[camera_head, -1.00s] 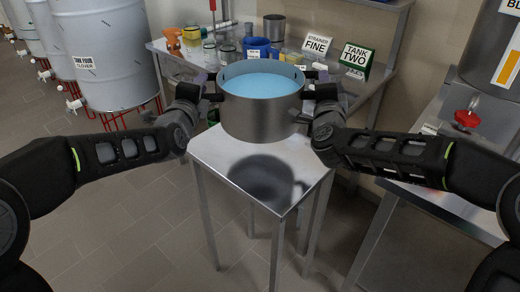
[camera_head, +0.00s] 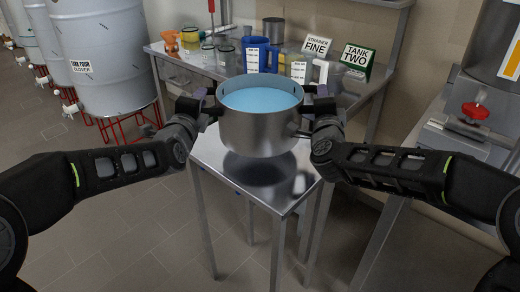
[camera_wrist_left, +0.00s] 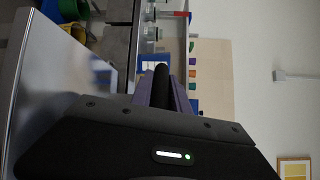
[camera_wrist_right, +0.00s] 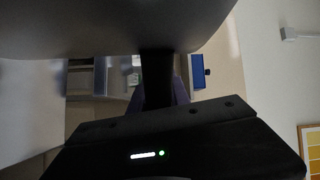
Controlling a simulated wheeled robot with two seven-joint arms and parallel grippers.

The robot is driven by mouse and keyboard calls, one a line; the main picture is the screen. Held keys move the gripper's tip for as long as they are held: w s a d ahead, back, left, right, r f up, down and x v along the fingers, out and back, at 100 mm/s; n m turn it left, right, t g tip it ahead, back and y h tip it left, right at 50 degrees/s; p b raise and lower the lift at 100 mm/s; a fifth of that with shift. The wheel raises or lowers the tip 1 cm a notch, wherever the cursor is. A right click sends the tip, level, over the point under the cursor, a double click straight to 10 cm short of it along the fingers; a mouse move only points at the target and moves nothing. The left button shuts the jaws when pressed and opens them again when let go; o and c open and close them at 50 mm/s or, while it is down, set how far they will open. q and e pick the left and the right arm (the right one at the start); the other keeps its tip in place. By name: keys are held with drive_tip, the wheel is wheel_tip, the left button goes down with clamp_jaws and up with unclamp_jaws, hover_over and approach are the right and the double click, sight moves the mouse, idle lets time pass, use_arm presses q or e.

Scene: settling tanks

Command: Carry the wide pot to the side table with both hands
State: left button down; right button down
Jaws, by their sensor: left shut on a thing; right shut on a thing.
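The wide pot (camera_head: 260,132) is a grey metal pot filled with light blue liquid, level in the head view. It is held over the small steel side table (camera_head: 217,159), with its dark shadow on the top; a gap seems to remain below it. My left gripper (camera_head: 207,106) is shut on the pot's left handle, and my right gripper (camera_head: 312,106) is shut on the right handle. A black handle (camera_wrist_left: 161,83) shows between the left jaws in the left wrist view. The right wrist view shows the pot wall (camera_wrist_right: 110,25) and handle (camera_wrist_right: 157,75).
A steel bench (camera_head: 172,62) behind holds a blue jug (camera_head: 258,54), several containers and signs reading "STRAINER FINE" (camera_head: 317,46) and "TANK TWO" (camera_head: 356,58). White drums (camera_head: 100,50) stand at left. A steel counter with a red valve knob (camera_head: 475,110) is at right.

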use_arm(q)
drive_tip(key=shift+r, duration=0.1)
